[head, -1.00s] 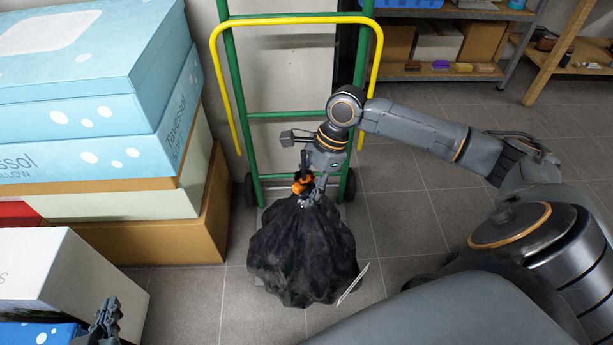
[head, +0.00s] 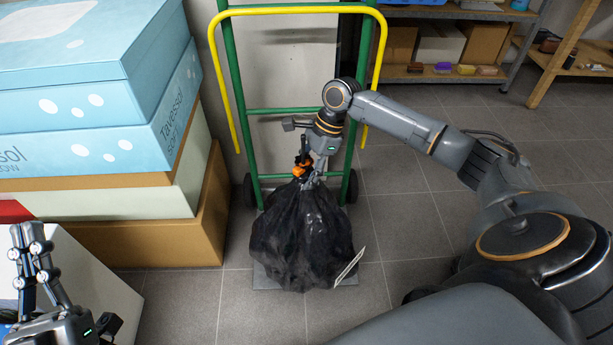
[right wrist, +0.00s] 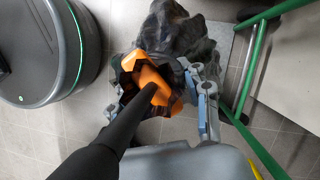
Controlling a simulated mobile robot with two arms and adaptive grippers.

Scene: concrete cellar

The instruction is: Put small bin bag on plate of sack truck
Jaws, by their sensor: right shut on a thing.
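The small bin bag (head: 303,240) is black, with an orange tie (head: 301,172) at its neck and a white card-like piece at its lower right. It is upright over the grey plate (head: 264,277) of the green sack truck (head: 232,95); the plate's front edge shows below it. I cannot tell whether its underside touches the plate. My right gripper (head: 310,181) is shut on the bag's neck. The bag (right wrist: 178,32) and orange tie (right wrist: 152,84) also show in the right wrist view. My left gripper (head: 29,235) is at the lower left, away from the bag; its finger gap is unclear.
Stacked boxes (head: 80,100) stand left of the truck, with a white box (head: 100,275) nearer me. The truck's yellow handle (head: 300,10) arches above the bag. Shelves (head: 440,75) stand behind right. The tiled floor right of the truck is open.

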